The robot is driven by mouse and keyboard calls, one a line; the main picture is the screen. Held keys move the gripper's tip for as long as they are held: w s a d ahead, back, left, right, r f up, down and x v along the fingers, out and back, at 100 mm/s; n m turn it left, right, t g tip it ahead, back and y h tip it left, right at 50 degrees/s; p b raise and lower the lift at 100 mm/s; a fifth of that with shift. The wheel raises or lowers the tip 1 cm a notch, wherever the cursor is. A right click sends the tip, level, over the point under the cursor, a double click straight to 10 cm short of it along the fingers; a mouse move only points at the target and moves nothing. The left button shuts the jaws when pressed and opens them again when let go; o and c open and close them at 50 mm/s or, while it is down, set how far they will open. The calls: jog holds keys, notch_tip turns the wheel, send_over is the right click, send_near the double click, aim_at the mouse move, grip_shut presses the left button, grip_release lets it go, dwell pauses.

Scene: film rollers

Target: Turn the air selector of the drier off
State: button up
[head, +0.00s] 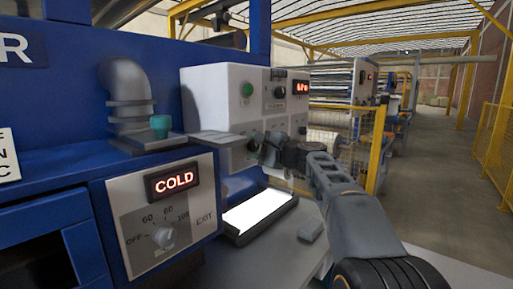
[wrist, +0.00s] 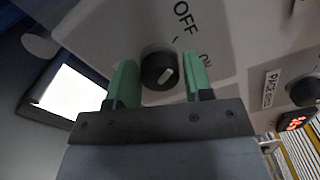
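A round black knob (wrist: 152,68) with a short white mark sits on a pale panel in the wrist view. The words OFF and ON are printed above and right of it. The mark slants toward the upper right; I cannot tell which word it points at. My gripper (wrist: 160,60) is open, with one green finger on each side of the knob and gaps visible. In the head view my gripper (head: 266,150) is at the lower front of the white control box (head: 215,90), where my arm partly hides the knobs.
A lower panel (head: 125,215) has a red COLD display (head: 172,182) and a grey dial (head: 163,237). A green-topped valve (head: 160,124) stands on a ledge left of my gripper. A bright lit screen (head: 258,210) lies below. A yellow fence (head: 370,150) stands behind my arm.

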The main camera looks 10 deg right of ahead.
jog(key=o, duration=0.3)
jog(key=b+v, duration=0.1)
jog(key=v, duration=1.2)
jog(key=shift+s+d, duration=0.25)
jog(key=shift+s, duration=0.05)
